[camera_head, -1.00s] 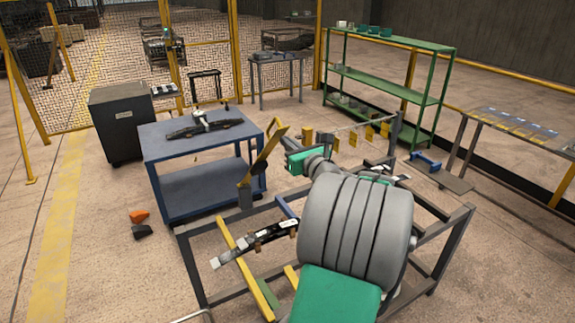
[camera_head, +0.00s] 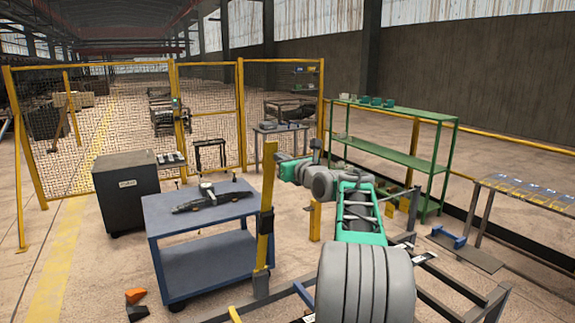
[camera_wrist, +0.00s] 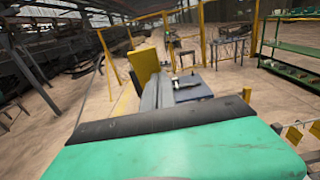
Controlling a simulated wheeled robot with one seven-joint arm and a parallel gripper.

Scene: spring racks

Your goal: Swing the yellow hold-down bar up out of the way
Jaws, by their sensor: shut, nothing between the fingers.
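The yellow hold-down bar (camera_head: 267,200) stands nearly upright in the head view, with its lower end at a grey bracket (camera_head: 260,284) on the rack. Its yellow top part also shows in the wrist view (camera_wrist: 145,64). My gripper (camera_wrist: 160,92) shows as grey fingers just in front of the yellow bar, shut and empty. They appear to be against or very close to the bar; contact is hard to confirm. In the head view my arm reaches the upper part of the bar from its right side. The fingertips are hard to make out there.
A blue table (camera_head: 203,213) with a dark spring assembly stands behind and left of the bar. A dark grey cabinet (camera_head: 126,190) is further left. A green shelf (camera_head: 392,155) stands at the back right. The dark rack frame (camera_head: 452,283) is partly hidden by my arm.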

